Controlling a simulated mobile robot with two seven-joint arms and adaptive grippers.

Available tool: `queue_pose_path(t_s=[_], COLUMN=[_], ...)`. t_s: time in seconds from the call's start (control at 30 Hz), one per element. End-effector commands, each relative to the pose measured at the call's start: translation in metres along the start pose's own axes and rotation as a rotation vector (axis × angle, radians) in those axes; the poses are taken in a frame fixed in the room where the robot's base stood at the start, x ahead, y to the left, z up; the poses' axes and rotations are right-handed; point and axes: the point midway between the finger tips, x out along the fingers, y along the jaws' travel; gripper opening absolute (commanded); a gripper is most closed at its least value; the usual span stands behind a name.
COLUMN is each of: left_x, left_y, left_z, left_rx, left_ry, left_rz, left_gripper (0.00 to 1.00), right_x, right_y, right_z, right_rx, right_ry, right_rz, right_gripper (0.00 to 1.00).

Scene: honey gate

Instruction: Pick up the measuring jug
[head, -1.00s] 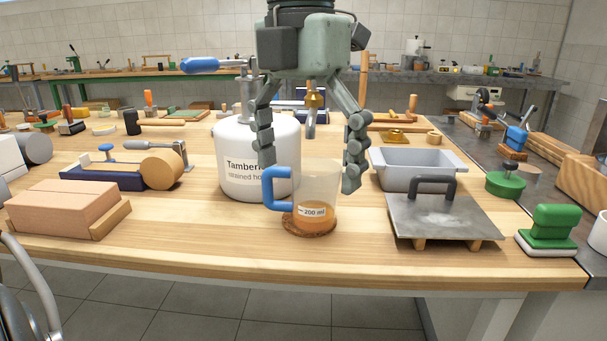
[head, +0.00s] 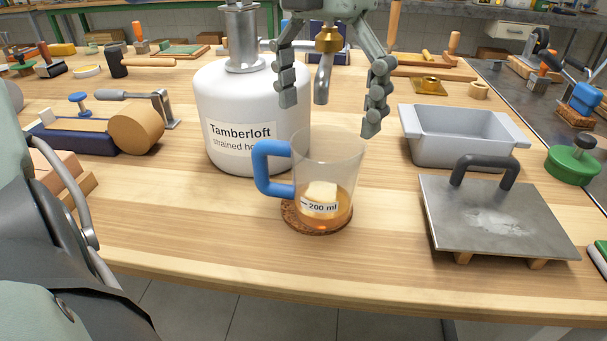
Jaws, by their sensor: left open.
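The measuring jug (head: 335,170) is clear with a blue handle (head: 262,168) on its left and a "200 ml" mark. It stands upright on a round cork mat (head: 296,218), with amber liquid and a pale block-like patch low inside. My left gripper (head: 330,116) comes down from the top, its two grey fingers spread wide. The fingertips show around the level of the jug's rim, one up and to the left, the other by the rim's right side. Nothing is held between them. How far behind or above the jug they are is hard to tell. My right gripper is out of view.
A white "Tamberloft" honey tank (head: 235,110) stands close behind and left of the jug. A brass gate valve (head: 328,40) shows between the fingers. A grey tub (head: 465,135) and a handled metal plate (head: 500,225) lie right. The bench front is clear.

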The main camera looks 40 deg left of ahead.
Motion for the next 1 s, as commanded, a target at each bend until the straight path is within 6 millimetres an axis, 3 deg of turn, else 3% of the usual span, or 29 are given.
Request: queue_pose_path(t_s=[0.3,0.57,1.0], left_x=[0.043,0.046,0.045], left_y=[0.002,0.002,0.002], left_z=[-0.003,-0.003,-0.003], left_rx=[-0.001,-0.002,-0.002], left_ry=[0.001,-0.002,-0.002], left_rz=[-0.002,-0.001,-0.001], left_gripper=[0.91,0.91,0.39], right_x=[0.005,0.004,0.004], right_y=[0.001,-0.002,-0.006], right_z=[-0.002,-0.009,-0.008], right_rx=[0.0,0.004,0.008], right_ry=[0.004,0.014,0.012], right_rz=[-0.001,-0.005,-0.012], right_gripper=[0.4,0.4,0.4])
